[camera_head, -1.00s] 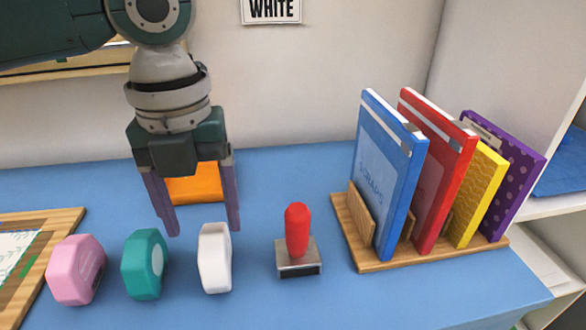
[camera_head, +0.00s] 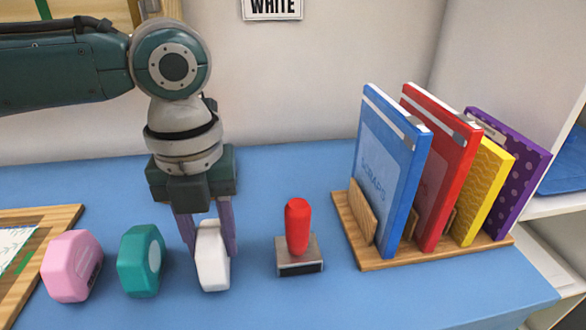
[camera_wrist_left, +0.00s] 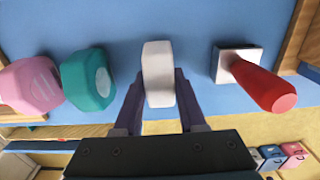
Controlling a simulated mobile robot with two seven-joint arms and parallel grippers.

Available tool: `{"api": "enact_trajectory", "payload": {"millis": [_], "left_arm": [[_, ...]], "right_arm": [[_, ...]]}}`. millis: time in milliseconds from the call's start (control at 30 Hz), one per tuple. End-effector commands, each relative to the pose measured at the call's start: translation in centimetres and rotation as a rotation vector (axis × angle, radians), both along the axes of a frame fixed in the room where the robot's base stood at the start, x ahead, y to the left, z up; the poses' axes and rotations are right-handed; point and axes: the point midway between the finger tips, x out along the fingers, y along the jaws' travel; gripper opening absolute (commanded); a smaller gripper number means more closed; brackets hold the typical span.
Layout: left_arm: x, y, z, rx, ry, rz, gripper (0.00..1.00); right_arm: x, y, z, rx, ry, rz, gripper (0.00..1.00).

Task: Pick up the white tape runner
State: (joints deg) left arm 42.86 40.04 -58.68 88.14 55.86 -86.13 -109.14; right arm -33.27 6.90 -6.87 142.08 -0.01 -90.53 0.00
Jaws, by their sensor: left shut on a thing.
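The white tape runner (camera_head: 212,262) stands upright on the blue table, between the teal tape runner and the red-handled stamp. It also shows in the left wrist view (camera_wrist_left: 158,72), between my two purple fingers. My left gripper (camera_head: 212,248) comes down from above and is shut on the white tape runner, one finger on each side. The tape runner still appears to rest on the table. My right gripper is in neither view.
A teal tape runner (camera_head: 140,262) and a pink one (camera_head: 72,266) stand to the left. A red-handled stamp (camera_head: 298,238) stands close on the right. A wooden rack (camera_head: 385,262) holds several upright books farther right. The blue table (camera_head: 290,170) is bare behind the stamp.

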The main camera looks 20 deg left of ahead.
Motion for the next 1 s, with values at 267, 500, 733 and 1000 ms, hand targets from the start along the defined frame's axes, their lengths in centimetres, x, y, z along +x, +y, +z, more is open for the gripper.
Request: {"api": "enact_trajectory", "payload": {"millis": [267,500,733,1000], "left_arm": [[0.0,0.0,0.0,0.0,0.0,0.0,0.0],[0.0,0.0,0.0,0.0,0.0,0.0,0.0],[0.0,0.0,0.4,0.0,-0.001,0.0,0.0],[0.1,0.0,4.1,0.0,-0.005,0.0,0.0]], "right_arm": [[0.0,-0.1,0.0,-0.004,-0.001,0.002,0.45],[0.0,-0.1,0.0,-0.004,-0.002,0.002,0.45],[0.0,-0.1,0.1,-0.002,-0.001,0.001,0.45],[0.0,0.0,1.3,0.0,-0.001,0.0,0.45]]}}
